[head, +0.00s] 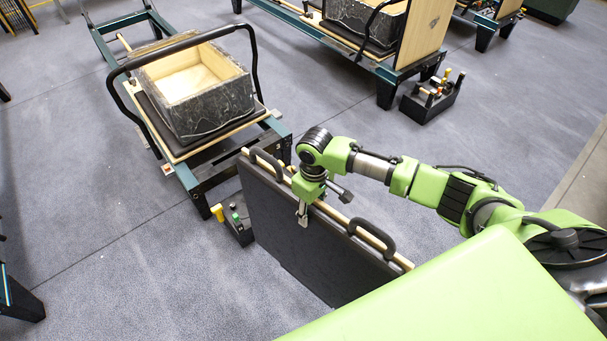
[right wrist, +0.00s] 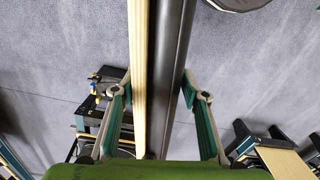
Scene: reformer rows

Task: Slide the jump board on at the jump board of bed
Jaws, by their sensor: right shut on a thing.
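The jump board (head: 300,235) is a dark padded panel with a pale wooden edge and two black handles. It stands upright in front of the near end of a reformer bed (head: 235,165), apart from it or just beside it; I cannot tell which. My right gripper (head: 303,210) is shut on its top edge between the handles. In the right wrist view the board's edge (right wrist: 140,60) runs between the fingers of the right gripper (right wrist: 157,97). The board's lower edge is partly hidden by my green body. My left gripper is not in view.
A grey box (head: 200,120) sits on the bed's carriage inside a black bar. A small caddy (head: 236,222) is on the floor by the bed's end. Another bed (head: 340,45) with an upright wooden board (head: 425,25) and a caddy (head: 430,100) stands behind.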

